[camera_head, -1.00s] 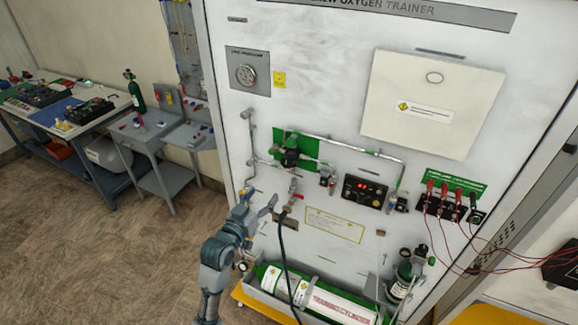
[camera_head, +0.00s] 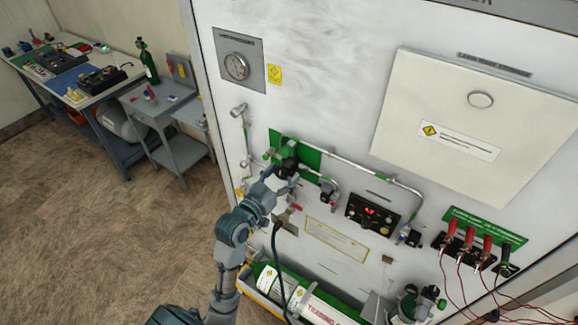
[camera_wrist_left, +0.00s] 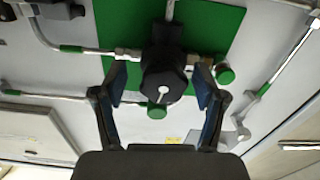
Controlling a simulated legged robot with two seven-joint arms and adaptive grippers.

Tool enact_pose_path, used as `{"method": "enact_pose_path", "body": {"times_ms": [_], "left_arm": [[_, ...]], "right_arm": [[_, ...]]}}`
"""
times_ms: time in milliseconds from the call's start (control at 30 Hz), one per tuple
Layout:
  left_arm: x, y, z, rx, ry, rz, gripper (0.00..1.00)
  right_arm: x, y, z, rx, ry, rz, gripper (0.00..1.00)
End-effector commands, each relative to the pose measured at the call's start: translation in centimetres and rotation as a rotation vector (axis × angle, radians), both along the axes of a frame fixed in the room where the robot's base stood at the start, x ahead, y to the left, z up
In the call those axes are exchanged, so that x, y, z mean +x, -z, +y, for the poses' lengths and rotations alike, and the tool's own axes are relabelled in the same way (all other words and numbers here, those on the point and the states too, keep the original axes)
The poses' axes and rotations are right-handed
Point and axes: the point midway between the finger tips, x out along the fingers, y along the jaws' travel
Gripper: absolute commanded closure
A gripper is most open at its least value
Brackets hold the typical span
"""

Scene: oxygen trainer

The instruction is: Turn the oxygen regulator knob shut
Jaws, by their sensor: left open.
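The black regulator knob (camera_head: 287,168) sits on a green backing plate (camera_head: 309,158) on the white trainer panel. In the left wrist view the knob (camera_wrist_left: 163,82) is round and black with a pale centre dot and a pale line. My left gripper (camera_head: 282,184) is in front of the knob in the head view and partly covers it. In the left wrist view the left gripper (camera_wrist_left: 162,88) is open, with one finger on either side of the knob. Small gaps seem to show between the fingers and the knob. My right gripper is not in view.
Metal pipes (camera_head: 350,170) run beside the regulator. A black hose (camera_head: 277,255) hangs just below the arm. A green cylinder (camera_head: 325,300) lies at the panel's foot. Red leads (camera_head: 470,240) are at the right. Workbenches (camera_head: 90,85) stand at the left; the floor between is clear.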

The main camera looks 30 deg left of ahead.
Motion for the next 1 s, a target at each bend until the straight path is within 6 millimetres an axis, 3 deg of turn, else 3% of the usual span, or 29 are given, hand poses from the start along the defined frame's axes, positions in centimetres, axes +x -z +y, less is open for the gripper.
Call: {"method": "enact_pose_path", "body": {"times_ms": [267,533,700,1000], "left_arm": [[0.1,0.1,0.4,-0.002,-0.002,0.001,0.29],[0.2,0.2,0.3,-0.001,-0.003,0.002,0.89],[0.2,0.2,0.4,-0.016,-0.004,0.004,0.89],[0.2,0.2,0.3,-0.197,-0.003,0.018,0.89]], "right_arm": [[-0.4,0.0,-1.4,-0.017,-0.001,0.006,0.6],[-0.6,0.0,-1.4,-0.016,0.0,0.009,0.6],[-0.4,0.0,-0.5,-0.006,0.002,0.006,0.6],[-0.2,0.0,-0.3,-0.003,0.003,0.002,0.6]]}}
